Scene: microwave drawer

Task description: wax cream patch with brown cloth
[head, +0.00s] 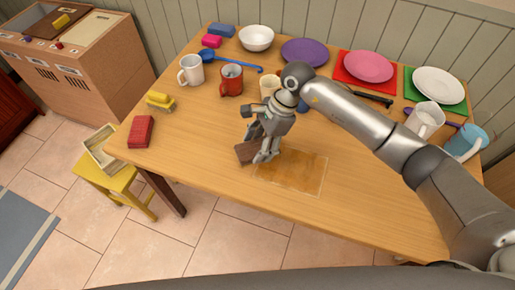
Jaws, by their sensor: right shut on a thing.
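A rectangular patch (297,174) lies near the front edge of the wooden table. It looks amber-brown, a little darker than the wood around it, with uneven tone. My right gripper (262,154) points down at the left end of the patch. It is shut on a dark brown cloth (244,153), which shows at the left of the fingers, low at the table top. The gripper hides part of the cloth and the patch's upper left corner. I cannot tell whether the cloth touches the patch. My left gripper is not in view.
Behind the gripper stand a red mug (231,80), a white mug (191,70) and a tan mug (269,86). A red block (141,131) and a yellow sponge-like item (160,100) lie at left. The table (200,150) is bare left of the cloth.

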